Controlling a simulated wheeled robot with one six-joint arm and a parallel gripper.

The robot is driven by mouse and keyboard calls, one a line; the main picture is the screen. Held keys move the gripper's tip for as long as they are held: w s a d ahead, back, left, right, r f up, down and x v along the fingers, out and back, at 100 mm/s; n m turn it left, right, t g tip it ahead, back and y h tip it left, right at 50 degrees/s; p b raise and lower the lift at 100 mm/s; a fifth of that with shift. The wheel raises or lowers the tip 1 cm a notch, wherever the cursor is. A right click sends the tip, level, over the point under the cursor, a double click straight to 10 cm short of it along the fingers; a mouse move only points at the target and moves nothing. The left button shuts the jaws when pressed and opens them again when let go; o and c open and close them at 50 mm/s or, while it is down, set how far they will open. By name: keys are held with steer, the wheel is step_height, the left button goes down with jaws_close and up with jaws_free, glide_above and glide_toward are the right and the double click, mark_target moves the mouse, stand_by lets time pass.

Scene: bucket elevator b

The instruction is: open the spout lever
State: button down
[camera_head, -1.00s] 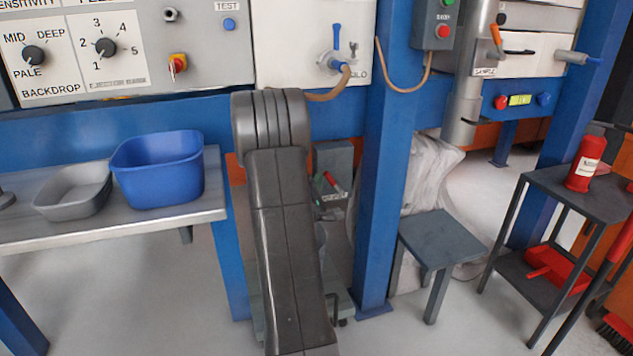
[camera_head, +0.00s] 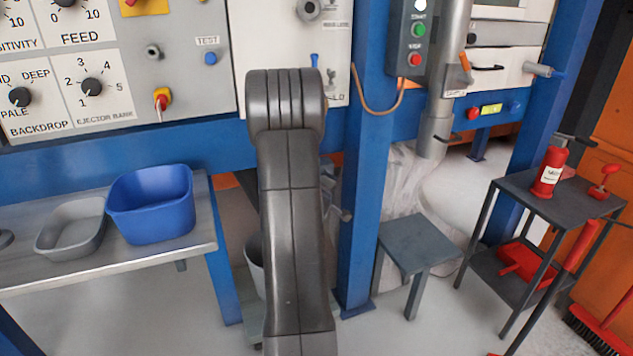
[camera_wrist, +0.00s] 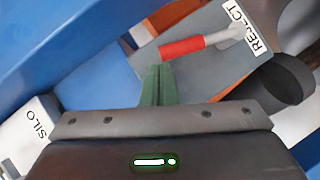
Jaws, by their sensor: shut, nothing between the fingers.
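In the wrist view a lever with a red grip (camera_wrist: 183,48) and a grey metal arm (camera_wrist: 226,35) lies across a grey plate by a "REJECT" label (camera_wrist: 244,30). My gripper (camera_wrist: 158,70) has its green fingers shut and empty, just below the left end of the red grip. I cannot tell whether they touch it. In the head view my arm hides the gripper and this lever. Another lever with an orange handle (camera_head: 465,68) is on the grey pipe (camera_head: 440,110) at the upper right. No label in view says which one is the spout lever.
A blue post (camera_head: 360,200) stands just right of my arm, with a grey stool (camera_head: 418,242) beyond. A bench (camera_head: 208,240) at left bears a blue tub (camera_head: 150,205) and a grey tray (camera_head: 70,230). A "SILO" label (camera_wrist: 42,124) shows in the wrist view.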

steer(key=shift+w+d+f+m+g+y+b, duration=0.15)
steer(key=shift+d+m, duration=0.1)
steer(key=shift+d, duration=0.3)
steer(key=shift+w+d+m+g+y+b, duration=0.1)
steer(key=shift+w+d+m+g, duration=0.1)
steer(key=shift+d, duration=0.3)
steer(key=shift+w+d+f+m+g+y+b, duration=0.15)
steer(key=shift+d+m, duration=0.1)
steer(key=shift+d, duration=0.3)
steer(key=shift+r, duration=0.1)
